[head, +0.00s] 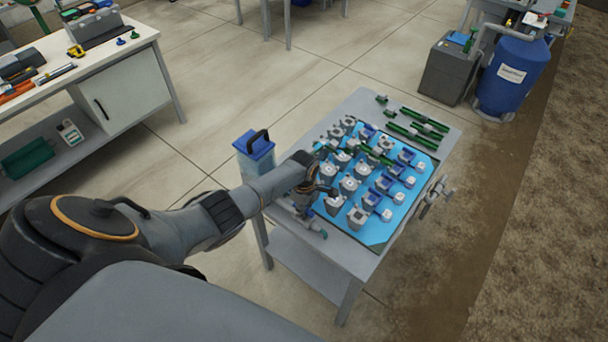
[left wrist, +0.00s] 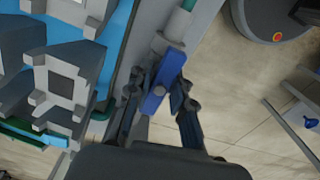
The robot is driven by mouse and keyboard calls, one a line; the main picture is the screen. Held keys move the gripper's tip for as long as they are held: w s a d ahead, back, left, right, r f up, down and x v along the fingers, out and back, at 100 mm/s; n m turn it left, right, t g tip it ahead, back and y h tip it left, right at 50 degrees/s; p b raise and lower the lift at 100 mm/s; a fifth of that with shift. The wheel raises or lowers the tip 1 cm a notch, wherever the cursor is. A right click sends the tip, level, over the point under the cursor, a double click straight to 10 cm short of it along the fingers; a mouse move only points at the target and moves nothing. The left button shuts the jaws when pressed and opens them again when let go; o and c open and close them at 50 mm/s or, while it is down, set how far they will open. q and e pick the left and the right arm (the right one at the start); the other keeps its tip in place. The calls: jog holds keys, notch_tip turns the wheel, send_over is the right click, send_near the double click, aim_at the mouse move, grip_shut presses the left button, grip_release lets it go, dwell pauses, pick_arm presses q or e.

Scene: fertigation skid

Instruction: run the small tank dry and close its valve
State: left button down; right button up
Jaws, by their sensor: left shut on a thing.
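My left gripper (head: 318,188) reaches over the near left edge of the grey skid table. In the left wrist view its two fingers (left wrist: 160,92) are shut on a blue valve handle (left wrist: 162,78). The handle sits on a grey pipe fitting (left wrist: 168,48) along the table's edge; a teal pipe end (left wrist: 188,5) joins it. In the head view the pipe's near end (head: 318,231) shows below the gripper, and the handle is hidden. A dark grey square tank (head: 447,72) stands beside a larger blue tank (head: 513,75) at the upper right. The water levels cannot be seen. My right gripper is not in view.
The table (head: 290,250) carries a blue tray (head: 378,243) with several grey and blue fittings. Green pipes (head: 415,130) lie at its far end. A blue-lidded box (head: 255,147) stands at its left. A workbench (head: 130,45) is at the upper left. Open floor lies between.

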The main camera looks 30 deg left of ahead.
pick_arm(q)
jog(key=c, duration=1.1)
grip_release()
jog(key=shift+c, duration=0.2)
notch_tip(320, 180, up, 3)
jog(key=shift+r+p, duration=0.1)
jog(key=shift+p, duration=1.05)
jog(key=shift+r+b, duration=0.3)
jog(key=shift+b, duration=0.05)
jog(key=shift+r, duration=3.1)
